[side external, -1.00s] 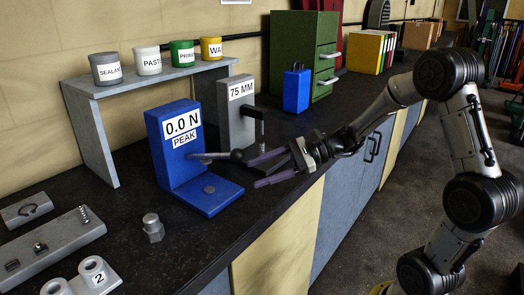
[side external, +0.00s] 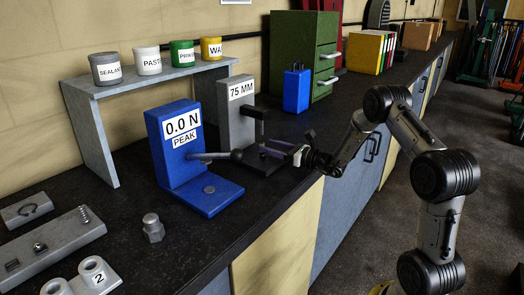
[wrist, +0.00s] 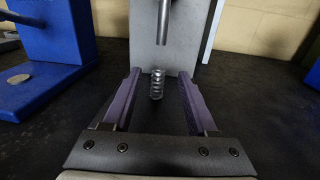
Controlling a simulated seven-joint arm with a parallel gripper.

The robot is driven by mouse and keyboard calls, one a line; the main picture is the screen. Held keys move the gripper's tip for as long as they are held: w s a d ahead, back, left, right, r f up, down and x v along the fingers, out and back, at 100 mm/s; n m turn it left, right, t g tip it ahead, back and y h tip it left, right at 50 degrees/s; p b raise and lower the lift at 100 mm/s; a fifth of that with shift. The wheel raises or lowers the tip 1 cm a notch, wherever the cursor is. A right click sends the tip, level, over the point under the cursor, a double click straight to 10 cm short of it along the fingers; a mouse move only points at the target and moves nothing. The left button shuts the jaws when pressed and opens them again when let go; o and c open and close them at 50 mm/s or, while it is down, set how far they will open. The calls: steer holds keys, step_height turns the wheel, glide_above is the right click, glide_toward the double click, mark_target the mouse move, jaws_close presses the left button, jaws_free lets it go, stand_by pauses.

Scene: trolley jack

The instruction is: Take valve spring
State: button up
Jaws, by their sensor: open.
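The valve spring, a short shiny metal coil (wrist: 157,84), stands upright in the wrist view at the foot of the grey 75 MM stand (wrist: 145,40). My gripper (wrist: 159,73) is open, with one purple finger on each side of the spring's line. The spring shows between the fingers toward their tips, and I see no contact. In the side view my gripper (side external: 272,152) is low at the front of the grey 75 MM stand (side external: 237,112); I cannot make out the spring there.
The blue 0.0 N tester (side external: 172,150) with its lever and knob (side external: 237,155) stands close on the left. A blue block (side external: 296,90) stands behind. A rod of the grey stand hangs above the spring. A grey rail (side external: 50,245) with small parts lies far left.

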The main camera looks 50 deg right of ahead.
steer(key=shift+w+a+r, duration=0.1)
steer(key=shift+w+a, duration=0.1)
steer(key=shift+w, duration=1.4)
steer(key=shift+w+a+r, duration=0.1)
steer(key=shift+w+a, duration=0.1)
steer(key=shift+w, duration=1.35)
jaws_close()
